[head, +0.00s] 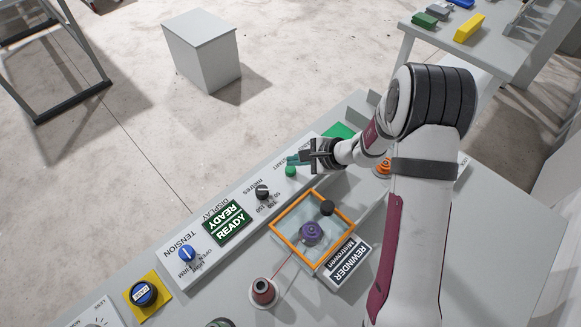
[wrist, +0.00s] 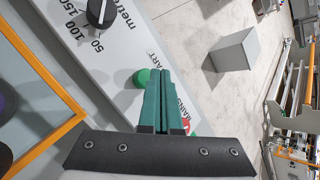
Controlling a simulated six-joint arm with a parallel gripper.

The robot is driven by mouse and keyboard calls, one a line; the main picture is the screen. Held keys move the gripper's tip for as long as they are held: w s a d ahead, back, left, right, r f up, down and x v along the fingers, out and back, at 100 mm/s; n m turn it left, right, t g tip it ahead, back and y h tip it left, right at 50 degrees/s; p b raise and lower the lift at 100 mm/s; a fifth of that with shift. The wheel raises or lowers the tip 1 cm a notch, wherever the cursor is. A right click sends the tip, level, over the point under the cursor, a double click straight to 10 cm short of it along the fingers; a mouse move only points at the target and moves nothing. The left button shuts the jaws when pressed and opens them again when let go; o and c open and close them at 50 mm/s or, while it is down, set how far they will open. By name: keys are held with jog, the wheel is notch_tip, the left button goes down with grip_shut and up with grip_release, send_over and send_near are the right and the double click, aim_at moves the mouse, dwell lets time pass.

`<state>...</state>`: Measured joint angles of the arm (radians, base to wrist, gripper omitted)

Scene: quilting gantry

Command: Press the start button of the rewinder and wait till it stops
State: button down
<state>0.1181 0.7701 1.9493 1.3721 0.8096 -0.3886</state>
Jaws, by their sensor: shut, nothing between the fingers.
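The rewinder's green start button (head: 291,171) is a small round knob on the sloping grey panel (head: 168,262). In the wrist view the button (wrist: 141,77) shows just left of my fingertips, beside a partly hidden label ending in "ART". My gripper (head: 292,160) is shut and empty, its green fingers (wrist: 159,72) together. The tips are close to the button; I cannot tell whether they touch it. The green display (head: 228,222) reads READY. A purple spool (head: 312,233) sits inside the orange-framed window (head: 287,248) beside the REWINDER sign (head: 347,263).
A dark red cone (head: 263,292) stands in front of the window. A grey box (head: 202,50) is on the floor beyond.

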aim_at(295, 170)
jog(key=shift+f, duration=0.15)
dwell(0.5)
jog(key=shift+f, duration=0.3)
jog(key=shift+f, duration=0.5)
dwell(0.6)
jog(key=shift+r, duration=0.95)
jog(key=shift+r, duration=2.5)
